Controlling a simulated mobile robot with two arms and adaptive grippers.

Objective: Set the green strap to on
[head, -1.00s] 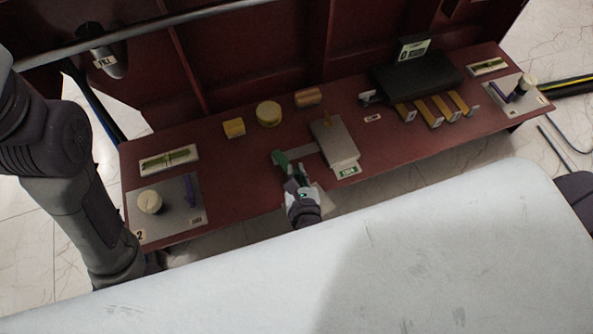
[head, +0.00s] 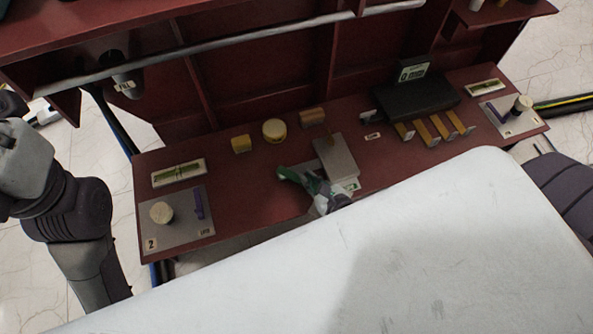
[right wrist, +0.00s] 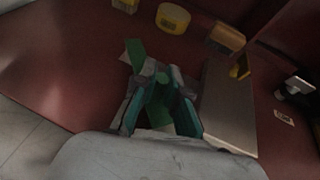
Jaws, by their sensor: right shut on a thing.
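The green strap (head: 289,174) is on the dark red shelf, just left of a grey metal plate (head: 336,155). My right gripper (head: 316,187) is at the strap, close to the plate's front left corner. In the right wrist view, the strap's green end (right wrist: 135,51) sticks out beyond my right gripper (right wrist: 160,88), and more green shows between the fingers. The gripper is shut on the strap and hides part of it. The plate's green-and-white label (head: 350,185) is partly covered. My left arm shows at the left edge, but its gripper is out of view.
A yellow block (head: 241,144), a round yellow knob (head: 274,130) and a copper-coloured block (head: 312,117) stand behind. A black box (head: 418,97) with yellow bars is to the right. A grey panel (head: 180,232) with a knob and purple lever is at the left. A pipe (head: 220,43) crosses above.

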